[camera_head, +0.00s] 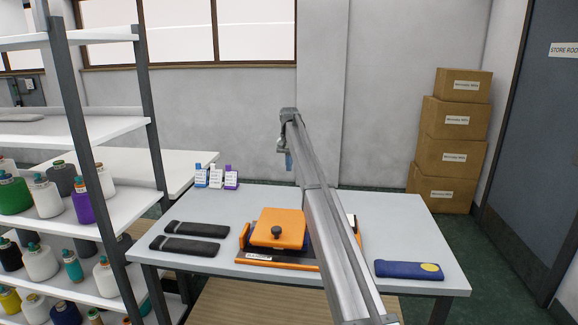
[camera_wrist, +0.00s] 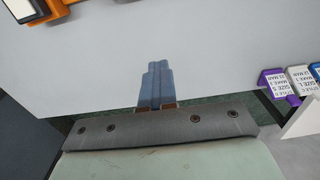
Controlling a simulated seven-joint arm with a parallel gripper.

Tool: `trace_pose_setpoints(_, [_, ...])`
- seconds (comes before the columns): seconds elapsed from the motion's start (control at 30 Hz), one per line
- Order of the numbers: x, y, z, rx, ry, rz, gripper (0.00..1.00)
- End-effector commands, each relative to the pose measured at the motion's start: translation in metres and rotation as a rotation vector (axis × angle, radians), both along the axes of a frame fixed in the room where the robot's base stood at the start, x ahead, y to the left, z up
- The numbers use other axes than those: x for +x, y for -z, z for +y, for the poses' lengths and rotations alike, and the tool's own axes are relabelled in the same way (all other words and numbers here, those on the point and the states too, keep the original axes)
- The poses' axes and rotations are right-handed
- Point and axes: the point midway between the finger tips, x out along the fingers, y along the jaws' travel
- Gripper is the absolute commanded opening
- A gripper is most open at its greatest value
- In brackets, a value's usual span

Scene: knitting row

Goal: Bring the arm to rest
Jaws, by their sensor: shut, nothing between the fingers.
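My arm reaches out over the white table (camera_head: 380,215) in the head view. My gripper (camera_head: 289,161) hangs at its far end, above the back part of the table. In the wrist view my gripper (camera_wrist: 158,66) shows its blue fingers together, with nothing between them. The fingers point over bare grey-white table top and appear clear of any object.
An orange fixture (camera_head: 278,228) stands mid-table, partly behind my arm. Two dark bars (camera_head: 190,238) lie left, a blue tool (camera_head: 408,269) right. Small labelled boxes (camera_head: 216,177) stand at the back left. A yarn shelf (camera_head: 100,203) is left; stacked cartons (camera_head: 455,115) stand right.

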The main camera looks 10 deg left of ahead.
Motion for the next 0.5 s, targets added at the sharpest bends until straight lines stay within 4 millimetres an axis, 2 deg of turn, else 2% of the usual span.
trace_pose_setpoints(0.07, [-0.0001,0.0000,0.0000,0.000,0.000,0.000,0.04])
trace_pose_setpoints(0.5, [-0.0001,-0.0001,0.0000,0.000,0.000,0.001,0.46])
